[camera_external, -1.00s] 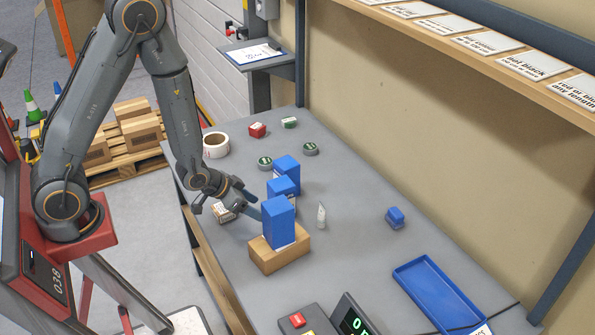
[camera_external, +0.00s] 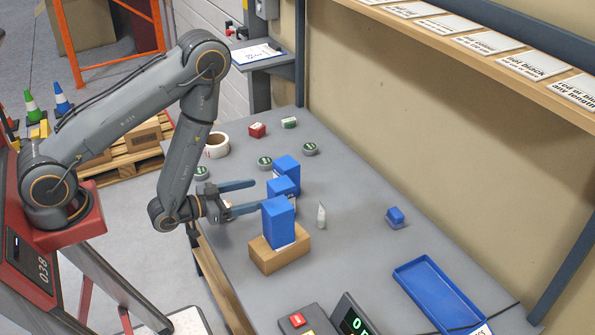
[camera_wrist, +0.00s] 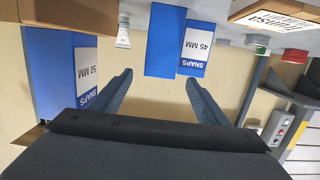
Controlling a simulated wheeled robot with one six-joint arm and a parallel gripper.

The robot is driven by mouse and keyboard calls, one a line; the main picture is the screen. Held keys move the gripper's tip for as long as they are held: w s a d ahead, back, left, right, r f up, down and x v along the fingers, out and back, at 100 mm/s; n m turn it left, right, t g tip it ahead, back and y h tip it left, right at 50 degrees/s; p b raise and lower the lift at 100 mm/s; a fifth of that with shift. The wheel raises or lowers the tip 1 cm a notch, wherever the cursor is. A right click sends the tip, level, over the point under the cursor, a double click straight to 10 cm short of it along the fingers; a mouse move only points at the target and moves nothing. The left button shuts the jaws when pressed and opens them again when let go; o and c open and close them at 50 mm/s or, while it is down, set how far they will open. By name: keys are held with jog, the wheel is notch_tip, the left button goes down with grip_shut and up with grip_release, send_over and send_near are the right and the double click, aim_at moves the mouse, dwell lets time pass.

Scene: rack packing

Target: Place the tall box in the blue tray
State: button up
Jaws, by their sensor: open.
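Three upright blue boxes stand in a row: a far one (camera_external: 287,167), a middle one (camera_external: 281,187) and a near one (camera_external: 278,222) on a wooden block (camera_external: 280,257). I cannot tell surely which is the tall box. My gripper (camera_external: 258,194) is open and empty, left of the row, its fingers pointing at the middle box. In the upside-down wrist view, a plain blue face (camera_wrist: 165,40) lies ahead between the fingers, a "45 MM" box (camera_wrist: 196,47) beside it and a "50 MM" box (camera_wrist: 60,70) at left. The blue tray (camera_external: 436,290) is empty at lower right.
A small white tube (camera_external: 321,216) and a small blue item (camera_external: 395,217) stand right of the boxes. A console (camera_external: 350,318) sits in front. The table between row and tray is mostly clear.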

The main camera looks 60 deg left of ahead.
aim_at(271, 189)
jog(key=shift+w+f+b, duration=0.15)
jog(key=shift+w+b, duration=0.45)
jog(key=shift+w, duration=0.15)
jog(key=shift+w+f+b, duration=0.1)
jog(key=shift+w+b, duration=0.5)
jog(key=shift+w, duration=0.15)
jog(key=shift+w+f+p, duration=0.15)
jog(key=shift+w+p, duration=0.15)
jog(key=shift+w, duration=0.85)
jog(key=shift+w+f+p, duration=0.1)
jog(key=shift+w+p, duration=0.2)
jog(key=shift+w, duration=0.8)
jog(key=shift+c, duration=0.5)
jog(key=c, duration=1.4)
grip_shut()
jog(key=shift+r, duration=0.15)
